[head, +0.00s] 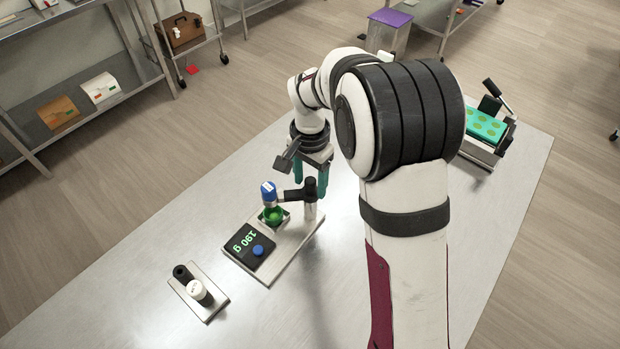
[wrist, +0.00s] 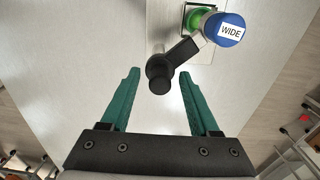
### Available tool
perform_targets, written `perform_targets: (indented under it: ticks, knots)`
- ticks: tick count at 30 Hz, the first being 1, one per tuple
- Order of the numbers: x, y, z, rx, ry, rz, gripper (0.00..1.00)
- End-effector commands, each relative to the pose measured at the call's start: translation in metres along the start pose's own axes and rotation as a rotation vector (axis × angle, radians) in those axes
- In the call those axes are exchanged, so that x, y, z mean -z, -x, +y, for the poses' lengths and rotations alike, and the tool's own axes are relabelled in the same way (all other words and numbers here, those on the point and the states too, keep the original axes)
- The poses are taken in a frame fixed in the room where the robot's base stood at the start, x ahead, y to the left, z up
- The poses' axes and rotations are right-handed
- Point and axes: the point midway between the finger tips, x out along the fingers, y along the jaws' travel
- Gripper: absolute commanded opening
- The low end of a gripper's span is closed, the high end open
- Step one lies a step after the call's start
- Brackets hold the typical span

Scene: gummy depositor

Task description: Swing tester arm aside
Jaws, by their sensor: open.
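The tester (head: 290,250) stands on the steel table, with a display reading 190 g and a blue button. Its black swing arm (head: 296,195) runs from the post to a blue head (head: 268,190) above a green gummy (head: 272,215). In the wrist view the blue head (wrist: 224,30) is labelled WIDE, and the green gummy (wrist: 200,18) is partly hidden under it. My gripper (head: 310,176) is above the post end of the arm, teal fingers apart and empty. In the wrist view the arm's black end (wrist: 160,75) appears between the fingertips; contact cannot be told.
A small plate (head: 208,308) holding a black piece and a white piece lies on the table in front-left of the tester. A teal tray of gummies (head: 486,126) on a stand is at the far right. The left part of the table (head: 110,305) is clear.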

Motion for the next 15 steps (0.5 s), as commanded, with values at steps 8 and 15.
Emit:
perform_targets:
  ticks: [8, 15]
  knots:
    - [0.0, 0.0004, -0.0001, 0.0, 0.0, 0.0, 0.4]
    - [0.0001, 0.0006, -0.0001, 0.0, 0.0, 0.0, 0.0]
